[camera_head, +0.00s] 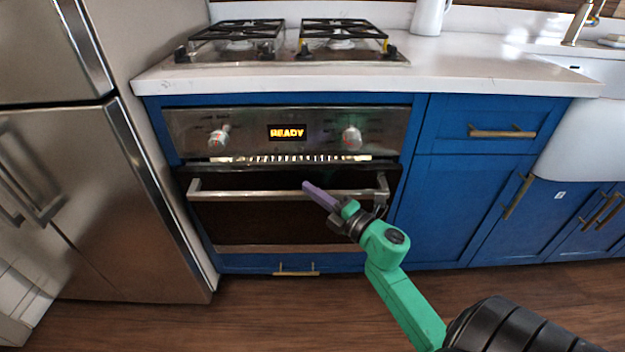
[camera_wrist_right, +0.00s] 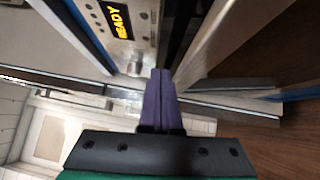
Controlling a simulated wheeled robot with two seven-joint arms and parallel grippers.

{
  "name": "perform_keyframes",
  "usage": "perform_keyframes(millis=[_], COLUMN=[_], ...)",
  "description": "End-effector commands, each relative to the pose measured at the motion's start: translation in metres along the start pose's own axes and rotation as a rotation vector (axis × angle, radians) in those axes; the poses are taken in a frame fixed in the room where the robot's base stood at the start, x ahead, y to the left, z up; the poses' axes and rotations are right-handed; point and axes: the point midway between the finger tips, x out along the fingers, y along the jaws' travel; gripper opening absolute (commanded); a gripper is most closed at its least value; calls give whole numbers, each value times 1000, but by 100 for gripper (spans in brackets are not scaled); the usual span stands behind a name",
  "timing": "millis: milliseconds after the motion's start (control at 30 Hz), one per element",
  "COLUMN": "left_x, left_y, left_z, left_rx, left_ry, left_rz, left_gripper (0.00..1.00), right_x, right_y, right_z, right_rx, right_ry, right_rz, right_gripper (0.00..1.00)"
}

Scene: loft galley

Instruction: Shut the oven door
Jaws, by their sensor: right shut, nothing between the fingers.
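The oven (camera_head: 180,130) is built into blue cabinets, with "READY" lit on its panel. Its dark door (camera_head: 260,222) is slightly ajar, tilted out at the top. A lit gap with a rack shows between panel and door. The door's steel handle (camera_head: 240,194) runs across its upper part. My right gripper (camera_head: 308,187) is shut and empty, its purple fingers at the handle near the door's top edge; I cannot tell if they touch. In the right wrist view the fingers (camera_wrist_right: 161,85) point between the control panel (camera_wrist_right: 130,35) and the door's edge (camera_wrist_right: 215,40). My left gripper is not in view.
A steel fridge (camera_head: 130,200) stands close on the left of the oven. A gas hob (camera_head: 290,55) sits on the white counter (camera_head: 470,75) above. Blue cabinets (camera_head: 440,215) with brass handles are on the right. The wooden floor (camera_head: 230,320) in front is clear.

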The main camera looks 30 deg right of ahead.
Motion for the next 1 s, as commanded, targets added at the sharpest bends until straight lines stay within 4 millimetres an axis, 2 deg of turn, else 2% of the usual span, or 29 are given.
perform_keyframes(millis=[100,200,633,1000], left_x=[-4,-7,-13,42], left_y=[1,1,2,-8], left_z=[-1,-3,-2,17], left_rx=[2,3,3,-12], left_ry=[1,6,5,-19], left_rz=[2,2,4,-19], left_gripper=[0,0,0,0], right_x=[15,23,27,46], right_y=[0,-1,1,4], right_z=[17,25,29,48], right_rx=[-3,0,3,48], right_ry=[-1,-1,-1,-1], right_rz=[1,0,-2,-48], right_gripper=[0,0,0,0])
